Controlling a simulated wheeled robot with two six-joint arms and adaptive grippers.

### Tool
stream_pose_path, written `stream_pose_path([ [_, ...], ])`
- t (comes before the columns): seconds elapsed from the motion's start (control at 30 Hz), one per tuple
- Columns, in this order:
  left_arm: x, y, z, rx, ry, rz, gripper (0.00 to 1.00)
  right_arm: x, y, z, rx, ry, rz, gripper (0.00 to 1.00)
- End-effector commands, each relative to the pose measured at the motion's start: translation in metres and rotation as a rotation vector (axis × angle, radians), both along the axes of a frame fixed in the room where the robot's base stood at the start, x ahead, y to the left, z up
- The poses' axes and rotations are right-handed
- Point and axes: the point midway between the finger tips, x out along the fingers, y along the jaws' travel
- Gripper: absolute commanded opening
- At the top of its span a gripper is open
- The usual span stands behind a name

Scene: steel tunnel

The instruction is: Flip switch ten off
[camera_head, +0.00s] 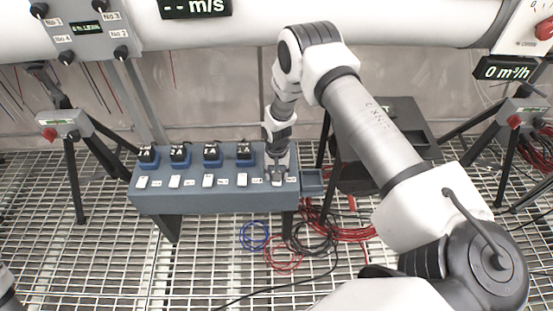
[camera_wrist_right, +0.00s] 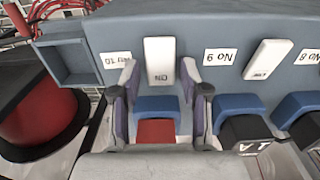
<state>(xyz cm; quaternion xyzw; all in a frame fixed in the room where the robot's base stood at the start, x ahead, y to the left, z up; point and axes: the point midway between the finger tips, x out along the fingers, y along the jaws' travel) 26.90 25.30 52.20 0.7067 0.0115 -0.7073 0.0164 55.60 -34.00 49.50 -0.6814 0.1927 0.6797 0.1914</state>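Switch ten (camera_wrist_right: 160,62) is a white rocker with a dark mark on its lower half, on the blue-grey switch box (camera_head: 215,203). Its label "No 10" (camera_wrist_right: 112,58) is just left of it in the wrist view. My right gripper (camera_wrist_right: 159,80) is open, its two fingers spread on either side of the switch's lower part. I cannot tell whether they touch it. In the head view my right gripper (camera_head: 278,172) is over the right end of the box and partly hides the switch there. My left gripper is not in view.
Switch nine (camera_wrist_right: 268,60) and more white switches stand alongside, with blue-and-black blocks (camera_head: 244,153) behind them. A blue block with a red face (camera_wrist_right: 157,118) lies between my fingers. A small open tray (camera_head: 312,182) adjoins the box. Cables (camera_head: 285,258) lie on the floor grating.

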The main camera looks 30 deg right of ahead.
Motion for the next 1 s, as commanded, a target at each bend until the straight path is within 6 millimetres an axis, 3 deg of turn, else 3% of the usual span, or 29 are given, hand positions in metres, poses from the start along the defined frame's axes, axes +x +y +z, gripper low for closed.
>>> stream_pose_path([
  [0.37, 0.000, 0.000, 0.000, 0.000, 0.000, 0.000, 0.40, 0.002, 0.000, 0.006, 0.000, -0.004, 0.001, 0.56],
  [0.47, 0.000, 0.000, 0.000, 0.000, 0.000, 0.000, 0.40, 0.002, 0.000, 0.022, 0.000, -0.005, -0.001, 0.56],
  [0.8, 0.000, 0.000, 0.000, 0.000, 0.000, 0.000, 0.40, 0.001, 0.000, 0.104, 0.000, -0.005, 0.000, 0.56],
  [1.0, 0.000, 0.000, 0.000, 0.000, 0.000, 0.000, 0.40, 0.000, 0.000, 0.120, 0.000, -0.002, 0.000, 0.56],
])
